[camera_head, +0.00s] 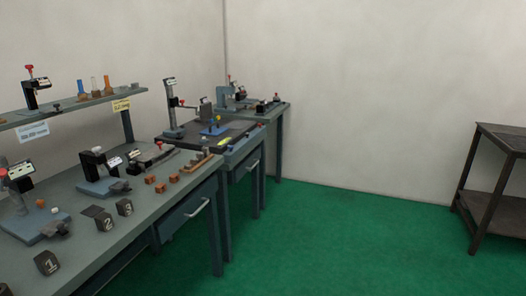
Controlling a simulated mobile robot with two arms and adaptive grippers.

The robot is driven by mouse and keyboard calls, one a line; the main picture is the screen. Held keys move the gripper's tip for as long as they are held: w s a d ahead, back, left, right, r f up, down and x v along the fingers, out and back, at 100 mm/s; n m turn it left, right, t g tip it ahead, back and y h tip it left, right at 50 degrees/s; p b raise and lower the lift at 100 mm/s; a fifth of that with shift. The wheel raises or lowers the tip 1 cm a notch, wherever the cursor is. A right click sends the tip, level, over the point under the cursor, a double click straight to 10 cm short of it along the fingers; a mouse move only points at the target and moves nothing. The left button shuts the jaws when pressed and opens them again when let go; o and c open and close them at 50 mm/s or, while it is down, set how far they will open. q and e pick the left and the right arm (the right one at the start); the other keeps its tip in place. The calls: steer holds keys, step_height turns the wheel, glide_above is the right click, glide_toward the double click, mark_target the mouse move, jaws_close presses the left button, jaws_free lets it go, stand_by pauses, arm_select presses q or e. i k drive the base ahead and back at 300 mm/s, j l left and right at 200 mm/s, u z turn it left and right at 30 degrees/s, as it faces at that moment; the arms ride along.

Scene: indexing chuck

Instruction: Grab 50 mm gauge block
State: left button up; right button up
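I cannot tell which thing is the 50 mm gauge block; no size marking is readable on any block. Several small orange-brown blocks (160,188) sit near the front edge of the near workbench. Beside them, small grey pieces stand on a wooden strip (192,166), too small to make out well. Neither of my grippers is in view.
The near bench (150,222) holds dark blocks numbered 1 (46,262), 2 (104,220) and 3 (125,207), and gauge stands. A shelf (70,112) rises behind. Further benches stand at the back. A dark cart (492,180) is at right. Green floor (350,240) between is clear.

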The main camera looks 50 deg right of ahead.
mark_target(205, 150)
steer(key=z, duration=1.2)
steer(key=i+l, duration=0.1)
steer(key=i, duration=0.2)
steer(key=j+u, duration=0.05)
